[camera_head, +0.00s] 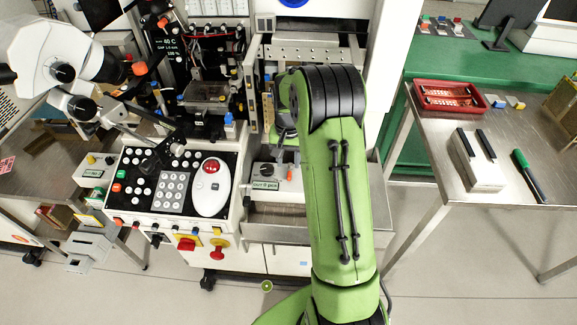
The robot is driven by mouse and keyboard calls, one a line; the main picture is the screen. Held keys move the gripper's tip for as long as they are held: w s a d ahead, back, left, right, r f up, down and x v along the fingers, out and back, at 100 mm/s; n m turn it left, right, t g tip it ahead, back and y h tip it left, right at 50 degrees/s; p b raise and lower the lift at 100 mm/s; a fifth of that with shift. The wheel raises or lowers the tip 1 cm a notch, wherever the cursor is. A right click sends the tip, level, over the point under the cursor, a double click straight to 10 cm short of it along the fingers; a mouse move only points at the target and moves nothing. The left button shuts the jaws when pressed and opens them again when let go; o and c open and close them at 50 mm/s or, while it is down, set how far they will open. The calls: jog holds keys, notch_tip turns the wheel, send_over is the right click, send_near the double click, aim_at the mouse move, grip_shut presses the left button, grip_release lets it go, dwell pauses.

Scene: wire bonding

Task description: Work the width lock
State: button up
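My green arm reaches from the bottom up to the bonding machine, and its dark elbow covers the right part of the machine. Part of my wrist and gripper (284,142) shows left of the arm, over the output side; its fingertips cannot be made out. Below it is a grey unit (267,172) labelled "OUT 0 pcs" with a small orange-red knob (290,174) on it. I cannot tell which part is the width lock; it may be hidden behind my arm or too small to make out. No contact between gripper and machine can be made out.
A black control panel (143,207) with a white mouse-like device (211,187) lies left of my gripper. A microscope (62,62) overhangs at the upper left. At right, a steel table (445,135) holds a red tray (417,86), a grey block and a green pen.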

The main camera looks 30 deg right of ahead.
aim_at(288, 174)
notch_tip(288, 174, up, 10)
jog(key=p, duration=0.2)
jog(key=shift+r, duration=0.25)
jog(key=s+a+r+n+t+p, duration=0.2)
jog(key=s+a+r+n, duration=0.1)
jog(key=s+a+r, duration=0.8)
jog(key=s+a+r+n+t, duration=0.1)
jog(key=s+a+n, duration=0.1)
jog(key=s, duration=0.5)
jog(key=s+a+r+n+t+p, duration=0.1)
jog(key=s+a+n+t, duration=0.1)
jog(key=s, duration=0.4)
jog(key=shift+s+a+r+n+t, duration=0.3)
jog(key=shift+s+a+n, duration=0.1)
jog(key=shift+a, duration=0.25)
